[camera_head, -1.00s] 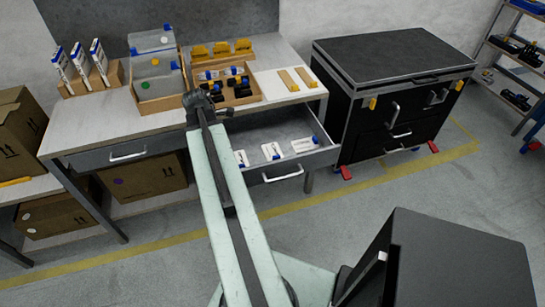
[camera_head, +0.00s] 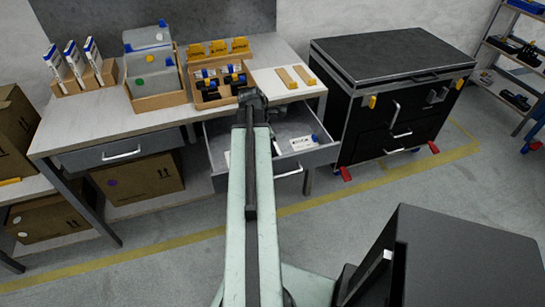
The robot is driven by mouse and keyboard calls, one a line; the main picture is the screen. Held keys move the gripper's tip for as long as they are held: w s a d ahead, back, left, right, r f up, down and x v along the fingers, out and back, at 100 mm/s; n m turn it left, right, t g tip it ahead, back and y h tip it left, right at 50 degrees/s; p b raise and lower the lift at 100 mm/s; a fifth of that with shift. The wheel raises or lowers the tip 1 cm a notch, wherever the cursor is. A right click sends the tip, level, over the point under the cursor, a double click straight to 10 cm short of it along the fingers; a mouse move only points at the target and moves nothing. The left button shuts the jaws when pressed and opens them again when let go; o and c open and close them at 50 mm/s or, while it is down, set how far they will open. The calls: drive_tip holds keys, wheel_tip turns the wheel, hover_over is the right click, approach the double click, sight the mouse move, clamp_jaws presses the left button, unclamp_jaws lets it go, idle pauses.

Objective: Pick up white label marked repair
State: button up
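A white label with a blue part (camera_head: 303,142) lies in the open right-hand drawer (camera_head: 318,157) of the workbench. Its print is too small to read, so I cannot tell whether it is marked repair. A sliver of white at the drawer's left (camera_head: 228,158) may be another label, mostly hidden behind my arm. My gripper (camera_head: 250,97) is at the drawer's back edge in the picture, just in front of the wooden organiser box, left of the visible label and apart from it. Its fingers are dark and small, and I cannot see whether they are open.
The wooden organiser (camera_head: 222,97) holds dark items with blue and yellow parts. A crate of jugs (camera_head: 160,100) and a rack of white boxes (camera_head: 85,80) stand left on the workbench (camera_head: 105,135). A black cabinet (camera_head: 385,130) stands right of the drawer. Cardboard boxes (camera_head: 140,180) are below.

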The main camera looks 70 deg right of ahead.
drive_tip(key=b+x, duration=0.2)
drive_tip(key=x, duration=0.1)
drive_tip(key=shift+s+d+f, duration=0.1)
drive_tip(key=shift+d+f, duration=0.05)
drive_tip(key=shift+f, duration=0.15)
drive_tip(key=shift+r, duration=0.15)
drive_tip(key=shift+c, duration=0.3)
clamp_jaws()
drive_tip(key=shift+r, duration=0.1)
